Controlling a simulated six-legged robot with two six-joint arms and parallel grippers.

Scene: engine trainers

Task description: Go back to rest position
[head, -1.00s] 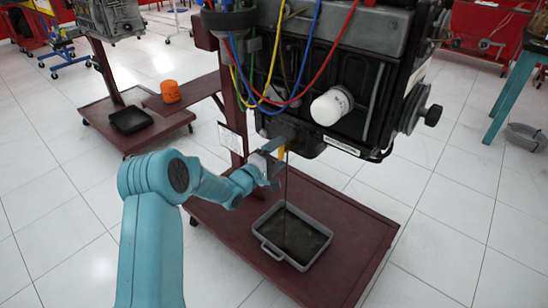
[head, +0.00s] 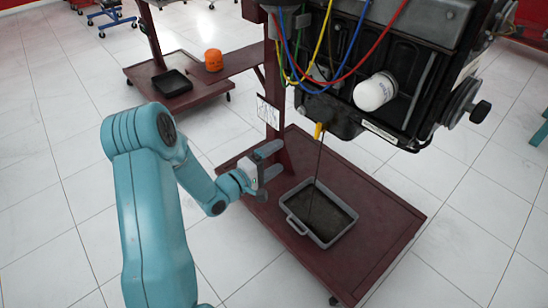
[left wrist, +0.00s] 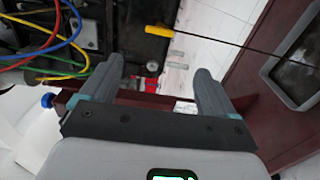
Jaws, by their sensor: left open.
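My left gripper (head: 272,160) is open and empty in the head view. It is in front of the trainer's dark red post, below and left of the engine (head: 400,70). Its two spread fingers also show in the left wrist view (left wrist: 152,85), with nothing between them. A yellow piece (head: 319,130) sits at the engine's underside, apart from the gripper. A thin dark line runs from it down to the grey drain pan (head: 338,238). The yellow piece also shows in the left wrist view (left wrist: 159,31). My right gripper is not in view.
The pan holds dark liquid and rests on the dark red trainer base (head: 385,210). A white oil filter (head: 375,92) and coloured cables are on the engine. Another stand with an orange container (head: 213,60) and a black tray (head: 172,83) is behind. White floor is clear at left.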

